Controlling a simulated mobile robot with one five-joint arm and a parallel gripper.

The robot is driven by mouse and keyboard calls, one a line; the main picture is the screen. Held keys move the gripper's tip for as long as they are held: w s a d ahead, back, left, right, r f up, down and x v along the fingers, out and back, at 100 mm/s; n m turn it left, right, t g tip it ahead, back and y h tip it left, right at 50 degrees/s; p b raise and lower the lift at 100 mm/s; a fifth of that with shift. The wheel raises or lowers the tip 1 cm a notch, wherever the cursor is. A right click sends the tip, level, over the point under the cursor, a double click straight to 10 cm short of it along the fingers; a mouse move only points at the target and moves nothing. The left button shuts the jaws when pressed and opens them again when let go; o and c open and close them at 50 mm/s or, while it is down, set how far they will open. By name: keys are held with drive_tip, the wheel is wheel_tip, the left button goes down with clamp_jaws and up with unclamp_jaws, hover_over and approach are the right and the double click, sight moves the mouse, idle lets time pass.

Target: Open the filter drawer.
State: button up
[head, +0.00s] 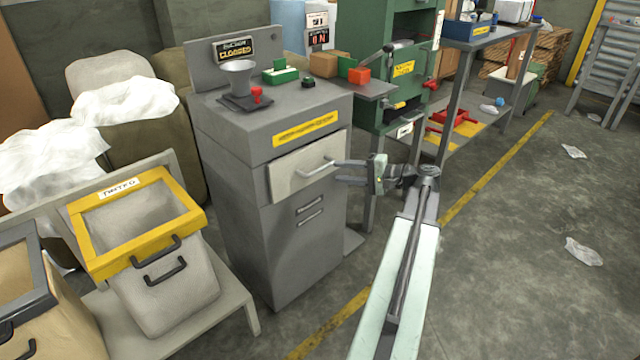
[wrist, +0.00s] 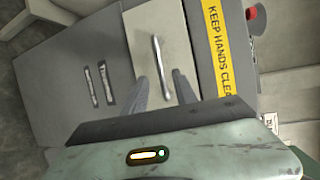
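The filter drawer appears to be the pale beige front (head: 290,185) on the grey cabinet, below a yellow label. It sits close against the cabinet face, with no clear gap visible. Its metal bar handle (head: 315,168) also shows in the wrist view (wrist: 158,60). My gripper (head: 338,171) is at the right end of the handle in the head view. In the wrist view its two fingers (wrist: 159,78) are apart, one on each side of the handle's line. Nothing is held, and I cannot tell whether a finger touches the handle.
A yellow-rimmed bin (head: 150,270) stands at left, a green machine (head: 405,95) behind. Floor at right is mostly clear.

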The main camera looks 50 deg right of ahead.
sight(323, 169)
drive_tip(key=b+x, duration=0.1)
drive_tip(key=x, duration=0.6)
drive_tip(key=shift+w+a, duration=0.15)
drive_tip(key=shift+w, duration=0.15)
clamp_jaws()
idle(1.0)
